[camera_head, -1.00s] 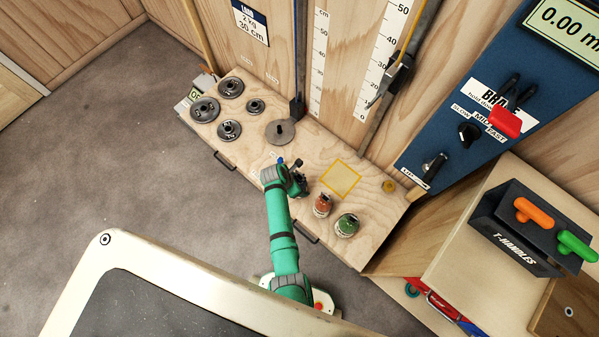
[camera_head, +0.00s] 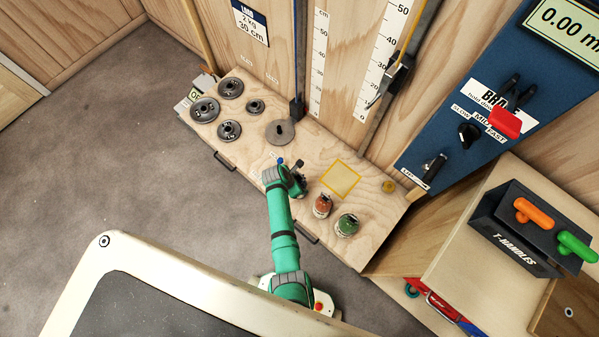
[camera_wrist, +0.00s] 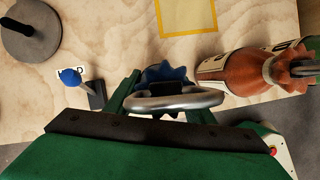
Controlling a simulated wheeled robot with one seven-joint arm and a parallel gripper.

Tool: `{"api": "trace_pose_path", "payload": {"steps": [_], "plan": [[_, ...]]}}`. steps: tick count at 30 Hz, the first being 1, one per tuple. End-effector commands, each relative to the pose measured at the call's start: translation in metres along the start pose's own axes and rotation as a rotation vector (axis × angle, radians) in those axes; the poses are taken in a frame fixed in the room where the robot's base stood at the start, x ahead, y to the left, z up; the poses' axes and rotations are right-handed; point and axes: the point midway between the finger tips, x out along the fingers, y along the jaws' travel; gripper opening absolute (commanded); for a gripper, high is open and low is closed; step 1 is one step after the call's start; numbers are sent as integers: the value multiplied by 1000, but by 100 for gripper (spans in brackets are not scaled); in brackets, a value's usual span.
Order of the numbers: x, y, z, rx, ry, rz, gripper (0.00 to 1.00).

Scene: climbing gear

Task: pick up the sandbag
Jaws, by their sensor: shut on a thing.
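A blue sandbag (camera_wrist: 165,71) with a gathered top and a steel ring (camera_wrist: 178,101) sits between the fingers of my gripper (camera_wrist: 160,98) in the wrist view. My gripper is shut on it at its top. The bag's lower body is hidden by the ring and fingers. In the head view my gripper (camera_head: 298,182) is over the wooden bench, left of an orange sandbag (camera_head: 322,206) and a green sandbag (camera_head: 347,225). The orange sandbag (camera_wrist: 240,72) also shows at the right of the wrist view.
The wooden bench (camera_head: 255,150) carries several grey weight discs (camera_head: 204,110) at left and a yellow outlined square (camera_head: 341,179) that is empty. A blue-knobbed lever (camera_wrist: 70,77) stands close left of my gripper. A blue control panel (camera_head: 440,130) rises at right.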

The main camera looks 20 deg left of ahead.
Motion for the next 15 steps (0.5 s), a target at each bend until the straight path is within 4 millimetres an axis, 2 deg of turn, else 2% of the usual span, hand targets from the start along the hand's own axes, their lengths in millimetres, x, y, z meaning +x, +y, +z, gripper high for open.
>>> {"api": "trace_pose_path", "payload": {"steps": [8, 11, 15], "plan": [[-18, 1, 8, 3, -3, 4, 0], [-32, 1, 13, 2, -3, 5, 0], [-56, -9, 4, 1, 0, 4, 0]]}}
